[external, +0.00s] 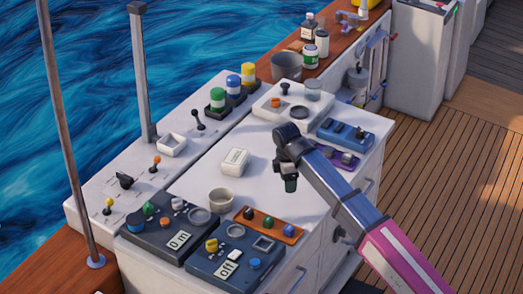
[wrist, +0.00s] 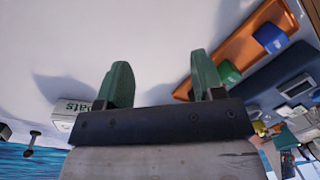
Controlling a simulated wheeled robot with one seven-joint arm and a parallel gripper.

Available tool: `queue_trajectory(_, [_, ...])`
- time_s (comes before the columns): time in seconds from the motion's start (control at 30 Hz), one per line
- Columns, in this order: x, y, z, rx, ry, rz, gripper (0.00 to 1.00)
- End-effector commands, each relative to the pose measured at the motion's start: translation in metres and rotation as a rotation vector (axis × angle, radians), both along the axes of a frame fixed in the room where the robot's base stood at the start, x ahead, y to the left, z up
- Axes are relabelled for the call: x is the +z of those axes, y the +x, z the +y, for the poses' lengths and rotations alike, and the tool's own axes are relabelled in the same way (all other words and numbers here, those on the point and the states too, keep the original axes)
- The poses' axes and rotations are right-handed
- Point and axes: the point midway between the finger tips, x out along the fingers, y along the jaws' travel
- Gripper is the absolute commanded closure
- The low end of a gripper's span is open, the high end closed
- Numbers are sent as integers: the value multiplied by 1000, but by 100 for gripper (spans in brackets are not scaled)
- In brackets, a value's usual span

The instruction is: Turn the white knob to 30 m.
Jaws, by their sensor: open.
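A dark panel (external: 150,240) at the front left carries a small display (external: 179,240) that seems to read "0 m". A white knob (external: 177,203) sits at its back edge, beside green, blue and orange knobs. A second white knob (external: 234,254) is on the neighbouring dark panel, whose display (external: 227,268) reads "off". My gripper (external: 290,183) is open and empty above the white counter, right of and behind both panels. In the wrist view its two green fingers (wrist: 163,82) stand apart with only the counter between them. I cannot make out either white knob there.
An orange panel (external: 270,223) with knobs lies near my gripper; it also shows in the wrist view (wrist: 232,50). A white lettered box (external: 235,161) and a grey cup (external: 221,197) stand on the counter. Blue (external: 345,134) and purple panels lie behind the arm. Levers line the left ledge.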

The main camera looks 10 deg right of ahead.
Motion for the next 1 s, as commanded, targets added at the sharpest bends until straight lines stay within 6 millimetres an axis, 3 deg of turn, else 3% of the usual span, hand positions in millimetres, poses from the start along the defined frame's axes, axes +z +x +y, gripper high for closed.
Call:
queue_trajectory(0.03, [11,15,38,12,3,-10,38])
queue_trajectory(0.2, [37,29,142,30,11,-37,38])
queue_trajectory(0.4, [68,26,266,48,26,-67,38])
queue_trajectory(0.5, [80,19,313,51,34,-78,38])
queue_trajectory(0.6, [88,12,345,55,39,-85,38])
queue_trajectory(0.7, [91,7,362,57,43,-88,38])
queue_trajectory(0.87, [84,5,366,56,44,-89,38])
queue_trajectory(1.0, [65,4,364,56,42,-88,38])
